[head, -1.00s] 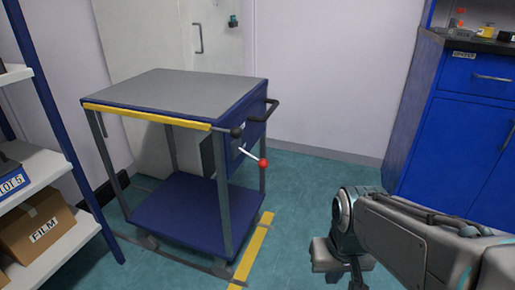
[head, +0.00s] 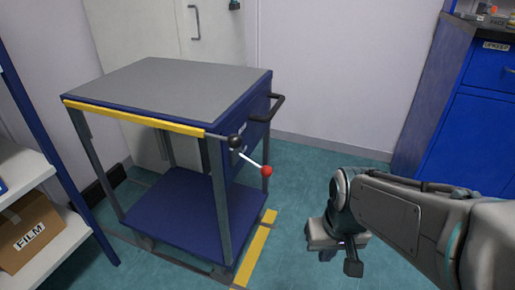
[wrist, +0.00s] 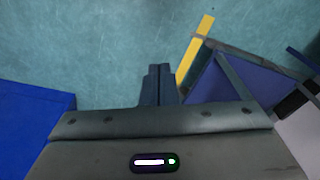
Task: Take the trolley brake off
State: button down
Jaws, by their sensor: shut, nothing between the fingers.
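The trolley has a grey top (head: 165,85), a blue lower shelf (head: 170,205) and a yellow strip along its front edge. At its right front corner a white lever with a red ball end (head: 266,171) slopes down to the right from a black knob (head: 236,142); I take this to be the brake. My gripper (head: 353,268) is to the right of the trolley and lower than the red ball, apart from both, pointing down. In the wrist view its fingers (wrist: 157,70) are together and empty, over bare floor. Part of the trolley (wrist: 245,80) shows there at the right.
A black handle (head: 268,110) sticks out of the trolley's right side. A shelf rack with a FILM box (head: 30,232) stands at the left. A blue cabinet (head: 470,140) stands at the right. Yellow floor tape (head: 258,250) runs beside the trolley. Floor between trolley and cabinet is clear.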

jog(key=w+a+f+n+y+p, duration=0.1)
jog(key=w+a+f+n, duration=0.2)
jog(key=a+f, duration=0.25)
jog(key=n+t+h+p, duration=0.5)
jog(key=n+t+p, duration=0.2)
jog(key=n+t, duration=1)
send_near(255, 163)
notch_tip(255, 163, down, 2)
jog(key=s+g, duration=0.1)
jog(key=s, duration=0.1)
jog(key=shift+w+f+n, duration=0.1)
jog(key=shift+n, duration=0.2)
jog(key=shift+w+f+b, duration=0.1)
jog(key=shift+b, duration=0.3)
jog(key=b+x, duration=0.9)
jog(key=shift+w+d, duration=0.2)
jog(key=shift+w, duration=0.15)
